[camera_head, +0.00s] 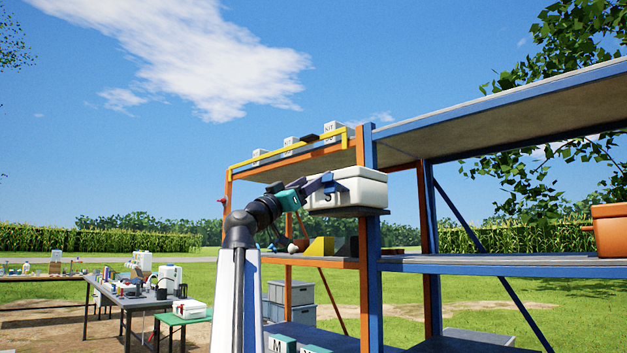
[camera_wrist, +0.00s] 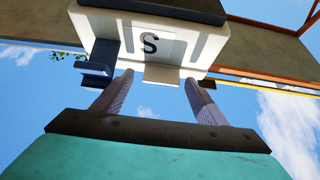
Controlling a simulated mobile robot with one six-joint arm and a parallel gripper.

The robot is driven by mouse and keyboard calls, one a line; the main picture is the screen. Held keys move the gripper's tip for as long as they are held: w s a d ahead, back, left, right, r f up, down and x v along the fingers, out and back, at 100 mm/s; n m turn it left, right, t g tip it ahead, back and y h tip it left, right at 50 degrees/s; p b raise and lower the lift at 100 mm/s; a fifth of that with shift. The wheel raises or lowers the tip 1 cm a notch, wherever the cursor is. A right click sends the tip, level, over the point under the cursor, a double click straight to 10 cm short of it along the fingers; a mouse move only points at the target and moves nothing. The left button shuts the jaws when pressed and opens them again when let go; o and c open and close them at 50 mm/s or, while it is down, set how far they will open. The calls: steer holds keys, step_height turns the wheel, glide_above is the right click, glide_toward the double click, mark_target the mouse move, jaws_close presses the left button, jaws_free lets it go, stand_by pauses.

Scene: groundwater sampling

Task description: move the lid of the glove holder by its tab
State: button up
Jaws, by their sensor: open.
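The glove holder is a white box (camera_head: 352,192) on the side of the shelf rack in the head view, with a lid (camera_head: 352,172) on top that looks closed. In the wrist view its white front (camera_wrist: 205,38) fills the top and bears a letter S. A pale tab (camera_wrist: 162,74) sticks out from the box there. My gripper (camera_wrist: 157,80) is open, one finger on each side of the tab, with gaps visible between. I cannot tell how deep the fingers reach past the tab. In the head view my gripper (camera_head: 322,184) is at the box's left face.
The box sits on a dark bracket (camera_head: 345,211) by a blue post (camera_head: 372,270). An orange shelf with a yellow block (camera_head: 320,246) lies below. White kit boxes (camera_head: 291,143) stand above behind a yellow rail. An orange bin (camera_head: 609,230) is far right; a cluttered table is left.

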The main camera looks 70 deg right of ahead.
steer(key=v, duration=1.2)
steer(key=shift+w+p, duration=0.2)
steer(key=shift+p, duration=0.1)
steer(key=shift+a+r, duration=0.1)
